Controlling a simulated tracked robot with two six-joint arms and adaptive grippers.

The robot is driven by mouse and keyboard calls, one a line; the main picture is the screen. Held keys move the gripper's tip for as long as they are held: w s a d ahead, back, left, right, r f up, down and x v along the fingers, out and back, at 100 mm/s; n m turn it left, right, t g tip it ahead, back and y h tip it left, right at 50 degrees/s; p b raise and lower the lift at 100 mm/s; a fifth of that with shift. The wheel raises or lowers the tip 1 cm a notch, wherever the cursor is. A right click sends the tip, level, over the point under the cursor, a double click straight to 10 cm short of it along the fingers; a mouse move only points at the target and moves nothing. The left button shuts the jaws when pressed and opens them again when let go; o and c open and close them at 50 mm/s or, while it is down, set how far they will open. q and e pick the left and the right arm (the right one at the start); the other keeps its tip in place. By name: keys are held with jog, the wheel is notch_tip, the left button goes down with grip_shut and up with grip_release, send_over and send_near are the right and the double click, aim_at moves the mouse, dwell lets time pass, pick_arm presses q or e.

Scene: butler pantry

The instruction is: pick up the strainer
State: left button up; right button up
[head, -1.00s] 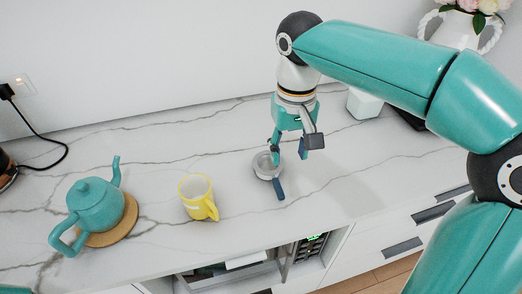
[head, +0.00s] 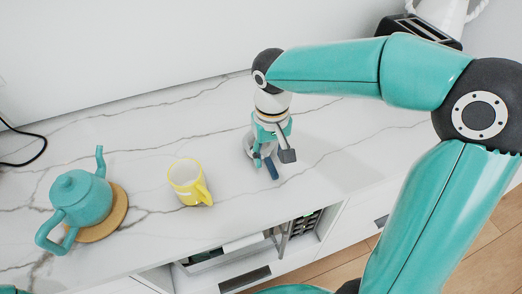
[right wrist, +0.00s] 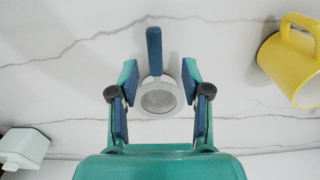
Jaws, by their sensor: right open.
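The strainer has a pale round bowl (right wrist: 160,96) and a dark blue handle (right wrist: 154,50). It lies on the marble counter. In the right wrist view its bowl sits between the two open fingers of my right gripper (right wrist: 160,82), with visible gaps on both sides. The handle points up and away in that view. In the head view my right gripper (head: 264,160) points down over the strainer and hides much of it; the blue handle (head: 272,171) shows beside the fingers. My left gripper is not in view.
A yellow mug (head: 187,182) stands left of the strainer. Farther left a teal teapot (head: 82,200) stands on a round wooden trivet (head: 121,213). A black toaster (head: 420,30) is at the back right. The counter's front edge lies close to the strainer.

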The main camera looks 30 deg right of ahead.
aim_at(273, 169)
jog(key=f, duration=0.2)
jog(key=s+f, duration=0.1)
jog(key=f, duration=0.1)
jog(key=shift+d+f, duration=0.15)
jog(key=shift+f, duration=0.55)
jog(key=shift+c, duration=0.2)
grip_shut()
